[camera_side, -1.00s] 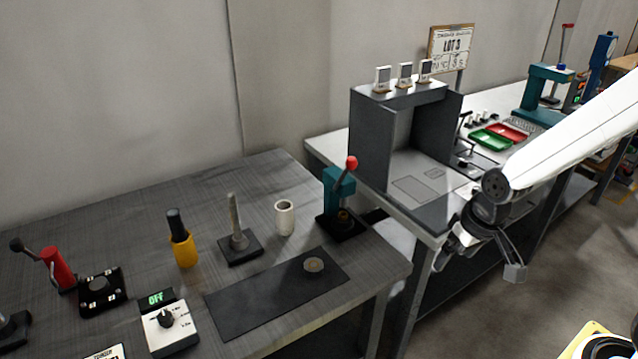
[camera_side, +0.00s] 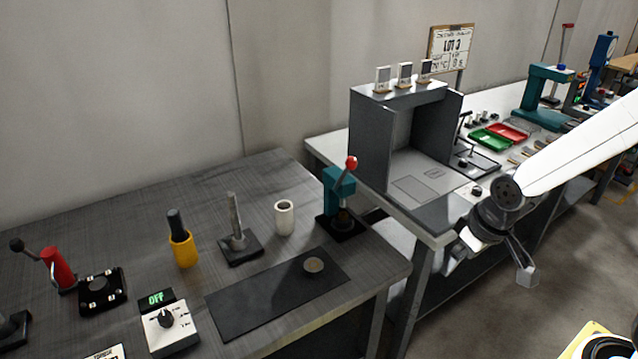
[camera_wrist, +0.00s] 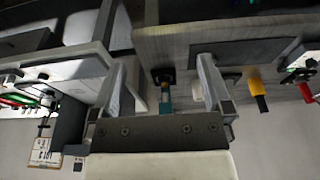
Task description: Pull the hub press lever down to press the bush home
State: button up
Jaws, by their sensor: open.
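The hub press (camera_side: 338,184) is a small teal press on a black base near the right end of the dark bench. Its lever (camera_side: 346,170) slants up to a red ball knob. A small brownish part, perhaps the bush (camera_side: 343,217), sits low in the press; its seating is too small to tell. My gripper (camera_side: 488,268) is open and empty, to the right of the press and well apart from it, beyond the bench end. In the wrist view the teal press (camera_wrist: 165,101) shows between my spread fingers (camera_wrist: 163,68), in the distance.
A grey booth (camera_side: 372,140) stands on the white bench behind.

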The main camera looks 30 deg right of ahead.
jog(key=c, duration=0.6)
jog(key=shift+w+r, duration=0.2)
jog(key=shift+w, duration=0.3)
jog(key=c, duration=0.7)
jog(key=shift+n+t, duration=0.3)
jog(key=shift+n, duration=0.2)
jog(key=w+r, duration=0.2)
jog(key=w, duration=0.4)
jog(key=w+r, duration=0.3)
jog(key=w, duration=0.3)
jog(key=w+a+r, duration=0.1)
jog(key=w+r, duration=0.2)
jog(key=w, duration=0.3)
jog(key=shift+w, duration=0.15)
grip_shut()
jog(key=w+a+r, duration=0.1)
jog(key=w+r, duration=0.8)
jog(key=w, duration=0.5)
jog(key=shift+w+a+r+n+t, duration=0.25)
jog(key=shift+w+r+n+t, duration=0.05)
jog(key=shift+n+t, duration=0.1)
